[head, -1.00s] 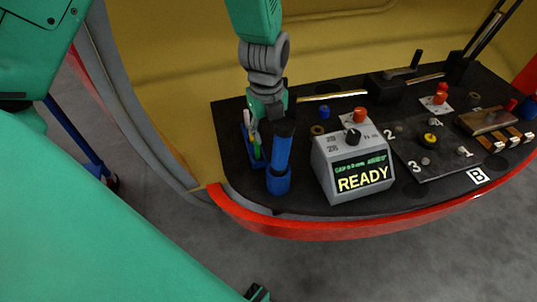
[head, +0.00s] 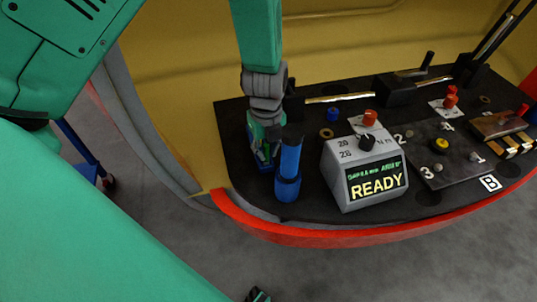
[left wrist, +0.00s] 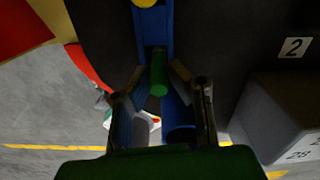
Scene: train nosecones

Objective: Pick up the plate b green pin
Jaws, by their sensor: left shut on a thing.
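The green pin (left wrist: 158,75) stands out of a narrow blue holder (left wrist: 152,30) in the left wrist view. My left gripper (left wrist: 156,72) is shut on the pin, with one fingertip on each side of it. In the head view my left gripper (head: 265,150) points down over the blue holder at the console's left end, and it hides most of the pin there. The plate (head: 450,165) with numbered holes and the label B (head: 490,183) lies at the right of the console.
A blue cylinder (head: 288,170) stands close to the right of my left gripper. A grey box (head: 365,170) reading READY is beside it. A yellow piece (left wrist: 145,3) shows in the holder's far end. Red knobs and levers stand farther right and back.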

